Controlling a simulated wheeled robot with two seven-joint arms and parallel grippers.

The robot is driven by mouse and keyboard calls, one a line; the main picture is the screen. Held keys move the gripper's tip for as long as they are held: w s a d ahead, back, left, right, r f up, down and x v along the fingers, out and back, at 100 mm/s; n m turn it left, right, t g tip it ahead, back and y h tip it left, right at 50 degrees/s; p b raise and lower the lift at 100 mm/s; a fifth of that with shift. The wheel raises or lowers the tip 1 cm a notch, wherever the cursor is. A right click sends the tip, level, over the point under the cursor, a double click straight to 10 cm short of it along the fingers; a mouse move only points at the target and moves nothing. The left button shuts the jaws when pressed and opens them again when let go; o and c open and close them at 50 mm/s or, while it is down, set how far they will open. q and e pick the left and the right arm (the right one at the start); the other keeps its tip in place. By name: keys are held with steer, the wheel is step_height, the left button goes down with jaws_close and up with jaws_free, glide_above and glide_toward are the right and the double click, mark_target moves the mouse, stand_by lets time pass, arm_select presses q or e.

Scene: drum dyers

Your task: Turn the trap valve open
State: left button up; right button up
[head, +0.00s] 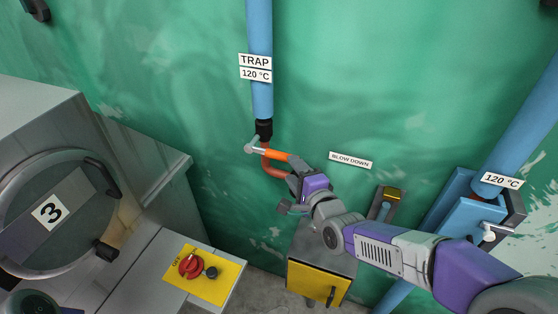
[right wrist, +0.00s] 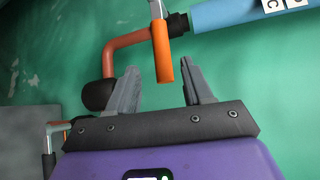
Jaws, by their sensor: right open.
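The trap valve's orange handle (head: 275,154) sticks out to the right from a grey stem (head: 252,147) below the blue pipe labelled TRAP 120 °C (head: 261,95). My right gripper (head: 294,180) is open at the handle's free end. In the right wrist view, the orange handle (right wrist: 163,58) lies between the two spread fingers of my right gripper (right wrist: 160,78), near their tips. A gap shows on each side, with the wider one on the left. The copper-coloured bent pipe (right wrist: 122,42) passes behind. My left gripper is not in view.
A grey machine with round door 3 (head: 50,210) stands at the left. A yellow panel with a red knob (head: 190,266) is below. A grey box with a yellow front (head: 318,283) stands under my right arm. Blue pipes and another valve (head: 490,232) are at the right.

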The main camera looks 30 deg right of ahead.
mark_target(282, 156)
steer(key=shift+w+d+f, duration=0.1)
steer(key=shift+w+f, duration=0.05)
steer(key=shift+w, duration=1.1)
steer(key=shift+w+d+f, duration=0.1)
steer(key=shift+w, duration=1.1)
steer(key=shift+w+d+f, duration=0.1)
steer(key=shift+w+f, duration=0.05)
steer(key=shift+w, duration=1.1)
jaws_close()
